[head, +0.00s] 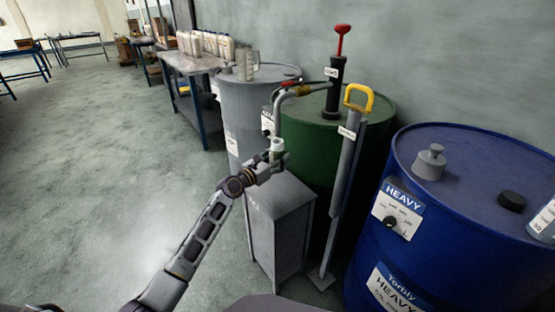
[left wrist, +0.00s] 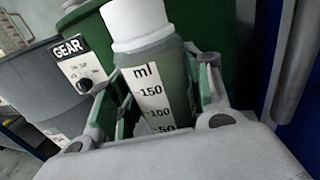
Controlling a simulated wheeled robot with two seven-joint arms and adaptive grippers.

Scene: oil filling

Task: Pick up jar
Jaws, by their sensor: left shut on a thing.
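The jar (head: 276,146) has a white top and stands upright in my left gripper (head: 272,162), just below the lower end of a metal spout pipe (head: 276,112). In the left wrist view the jar's clear, greenish-looking body (left wrist: 165,88) carries a white ml scale, and its white cap (left wrist: 138,20) is at the top. The fingers of my left gripper (left wrist: 160,105) are shut on the jar from both sides. The jar's base is hidden by the gripper, so I cannot tell whether it touches anything below. My right gripper is not in view.
A grey cabinet (head: 281,225) stands under the gripper. Behind are a green drum (head: 308,150) with a black pump (head: 335,88) and a grey drum (head: 240,115). A yellow-handled tool (head: 345,170) and a blue drum (head: 450,250) stand right. Floor at left is clear.

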